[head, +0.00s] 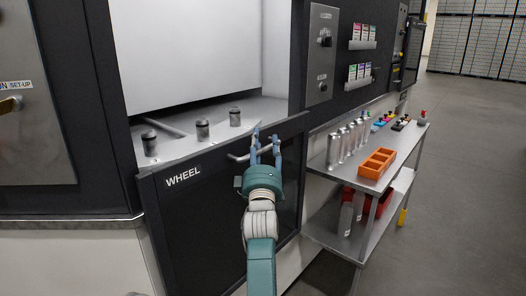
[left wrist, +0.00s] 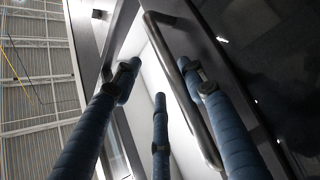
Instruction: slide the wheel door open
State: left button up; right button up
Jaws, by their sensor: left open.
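The wheel door (head: 195,215) is a dark panel with a white WHEEL label (head: 183,177). It stands below an open bay with a pale interior. Its metal bar handle (head: 238,157) is near the door's upper right and also shows in the left wrist view (left wrist: 183,85), running diagonally. My left gripper (head: 265,148) is at the handle, its blue fingers open. In the left wrist view the bar passes between the open fingers (left wrist: 165,95), with fingers on both sides of it; whether they touch it I cannot tell. My right gripper is in neither view.
A control panel (head: 321,55) is above. The floor at far right is clear.

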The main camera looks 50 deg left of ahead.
pick_arm(q)
notch_tip(320, 180, up, 8)
jog(key=shift+f, duration=0.2)
